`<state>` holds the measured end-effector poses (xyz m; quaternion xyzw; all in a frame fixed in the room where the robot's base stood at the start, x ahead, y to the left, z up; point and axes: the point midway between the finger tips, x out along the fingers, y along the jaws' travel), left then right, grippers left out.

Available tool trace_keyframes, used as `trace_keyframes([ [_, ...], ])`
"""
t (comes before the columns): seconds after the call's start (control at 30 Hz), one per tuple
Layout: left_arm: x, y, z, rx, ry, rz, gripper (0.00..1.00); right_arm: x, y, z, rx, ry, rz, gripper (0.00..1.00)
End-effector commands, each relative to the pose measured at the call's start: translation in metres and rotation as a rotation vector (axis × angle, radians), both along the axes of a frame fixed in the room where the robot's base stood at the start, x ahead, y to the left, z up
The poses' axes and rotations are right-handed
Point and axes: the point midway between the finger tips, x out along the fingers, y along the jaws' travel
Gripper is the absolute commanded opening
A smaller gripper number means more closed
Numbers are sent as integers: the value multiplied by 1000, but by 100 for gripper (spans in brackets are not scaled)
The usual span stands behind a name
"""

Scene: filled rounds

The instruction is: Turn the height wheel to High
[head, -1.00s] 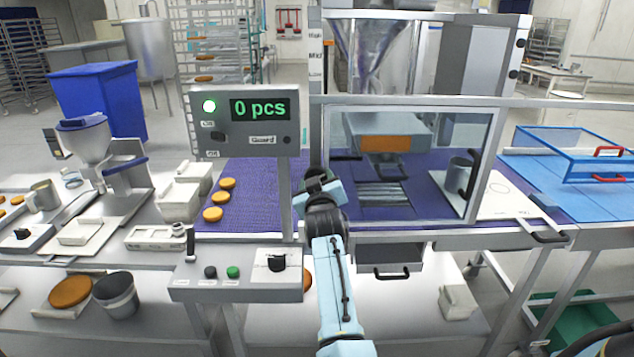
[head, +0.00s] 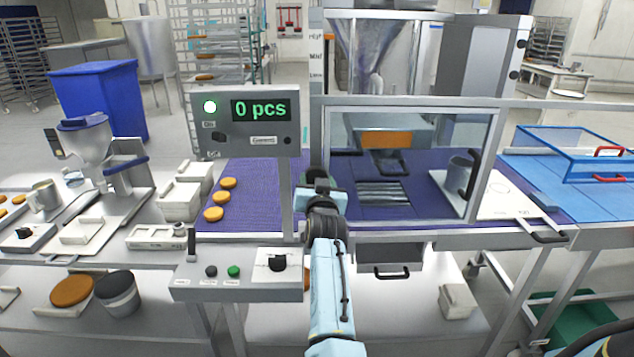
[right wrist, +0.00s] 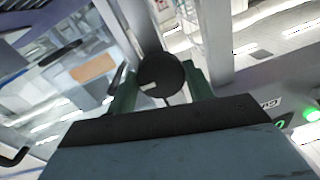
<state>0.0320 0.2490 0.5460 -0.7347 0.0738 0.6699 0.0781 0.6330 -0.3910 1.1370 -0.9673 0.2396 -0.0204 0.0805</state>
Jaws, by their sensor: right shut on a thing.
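The height wheel (right wrist: 163,72) is a dark round knob with a pale mark on its face, seen in the right wrist view. My right gripper (right wrist: 160,88) is shut on it, with one green finger on each side. In the head view my right gripper (head: 320,182) is at the machine's front frame beside the display post, and it hides the wheel. A column of small labels (head: 316,56) runs down the left upright above; the writing is hard to read, and I cannot tell which setting the wheel is on. My left gripper is out of view.
The display (head: 261,109) reads "0 pcs" on a post just left of my right gripper. A clear guard (head: 405,165) stands to the right. A control box (head: 237,275) with buttons and a black knob is below left. Orange rounds (head: 214,213) lie on the purple belt.

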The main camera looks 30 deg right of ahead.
Motion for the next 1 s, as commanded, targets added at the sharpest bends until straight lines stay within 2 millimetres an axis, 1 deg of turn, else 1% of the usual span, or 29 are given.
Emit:
trace_keyframes([
  [0.37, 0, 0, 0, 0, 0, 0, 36, 0, 1, -1, 9, -2, 1, 29],
  [0.4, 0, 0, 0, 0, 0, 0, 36, 0, 1, -1, 9, -2, 1, 56],
  [0.53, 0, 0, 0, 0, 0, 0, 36, 0, 1, -1, 7, -2, 1, 73],
  [0.83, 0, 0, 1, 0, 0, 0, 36, -1, 1, 0, 5, -1, 0, 73],
  [1.0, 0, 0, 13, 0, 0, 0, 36, -11, 7, 2, 5, -1, 1, 73],
])
